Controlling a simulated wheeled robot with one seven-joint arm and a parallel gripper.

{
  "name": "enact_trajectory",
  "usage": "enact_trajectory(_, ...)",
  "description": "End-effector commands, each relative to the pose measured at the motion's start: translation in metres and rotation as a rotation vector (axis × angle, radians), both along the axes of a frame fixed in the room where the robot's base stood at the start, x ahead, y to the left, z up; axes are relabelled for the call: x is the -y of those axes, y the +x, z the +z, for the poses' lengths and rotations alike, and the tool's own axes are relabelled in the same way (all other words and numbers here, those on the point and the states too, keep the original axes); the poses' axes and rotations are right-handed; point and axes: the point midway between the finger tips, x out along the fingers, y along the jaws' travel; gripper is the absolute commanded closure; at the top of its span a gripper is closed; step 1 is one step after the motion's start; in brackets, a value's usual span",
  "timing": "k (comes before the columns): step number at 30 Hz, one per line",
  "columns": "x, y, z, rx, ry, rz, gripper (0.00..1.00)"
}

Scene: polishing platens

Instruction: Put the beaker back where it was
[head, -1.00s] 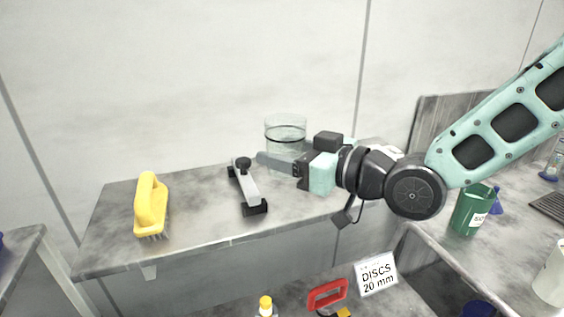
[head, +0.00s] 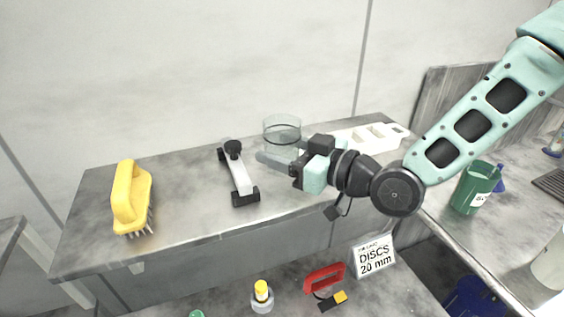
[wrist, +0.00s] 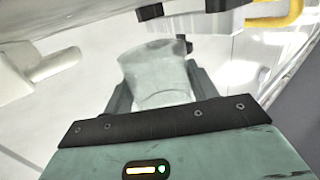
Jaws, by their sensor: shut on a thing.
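The beaker (head: 282,128) is clear glass with a dark ring around it. In the head view it appears upright at the back of the grey shelf (head: 190,215). My gripper (head: 274,160) comes in from the right, with its fingers at the beaker's lower part. In the wrist view the glass beaker (wrist: 155,68) sits between the two fingers of my gripper (wrist: 160,88), which is shut on it. The gripper and fingers partly hide the beaker's lower part, so I cannot tell whether its base touches the shelf.
A black and grey clamp-like tool (head: 240,177) lies just left of the beaker. A yellow brush (head: 130,198) stands farther left. A white rack with square openings (head: 392,131) is behind my gripper, at the right. A green container (head: 470,190) stands on the right counter.

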Motion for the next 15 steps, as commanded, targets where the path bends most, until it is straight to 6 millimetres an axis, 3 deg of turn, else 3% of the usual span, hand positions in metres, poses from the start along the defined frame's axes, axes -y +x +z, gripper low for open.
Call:
enact_trajectory(9, 0.000, -0.001, -0.033, -0.004, 0.000, 0.001, 0.77)
enact_trajectory(15, 0.000, 0.000, -0.036, 0.000, -0.001, 0.000, 0.77)
